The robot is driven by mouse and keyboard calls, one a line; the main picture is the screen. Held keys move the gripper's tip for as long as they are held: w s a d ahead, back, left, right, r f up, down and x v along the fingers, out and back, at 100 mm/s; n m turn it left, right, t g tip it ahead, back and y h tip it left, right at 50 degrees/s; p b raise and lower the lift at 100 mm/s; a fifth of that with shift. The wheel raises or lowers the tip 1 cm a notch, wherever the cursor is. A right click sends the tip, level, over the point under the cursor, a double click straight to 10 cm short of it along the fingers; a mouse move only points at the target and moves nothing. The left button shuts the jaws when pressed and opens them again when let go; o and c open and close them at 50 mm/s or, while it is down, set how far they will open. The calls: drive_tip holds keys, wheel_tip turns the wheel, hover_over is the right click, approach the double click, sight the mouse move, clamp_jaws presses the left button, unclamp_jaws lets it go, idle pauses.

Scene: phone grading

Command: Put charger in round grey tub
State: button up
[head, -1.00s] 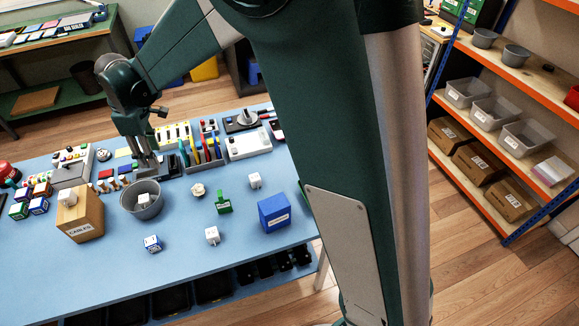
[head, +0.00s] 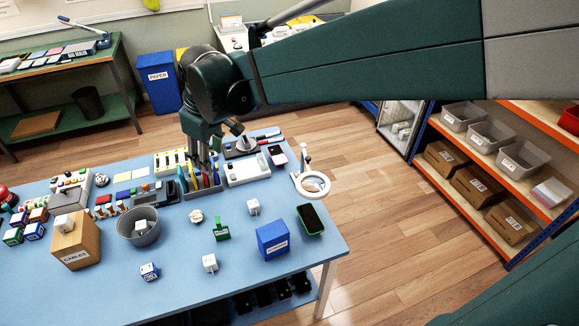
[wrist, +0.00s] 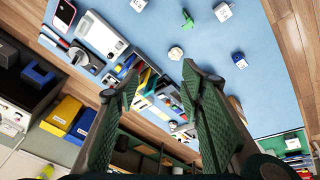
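The round grey tub (head: 126,232) stands on the blue table, right of the cardboard CABLES box. A white charger (head: 140,225) lies inside it.
The CABLES box (head: 78,245) has a white cube on top. A rack of coloured tools (head: 202,182) stands under my gripper. The front middle of the table is fairly clear.

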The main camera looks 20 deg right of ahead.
drive_tip(key=s+d+f+m+t+h, duration=0.1)
drive_tip(key=s+d+m+t, duration=0.3)
drive_tip(key=s+d+m, duration=0.5)
drive_tip(key=s+d, duration=1.1)
drive_tip(key=s, duration=0.2)
drive_tip(key=shift+f, duration=0.15)
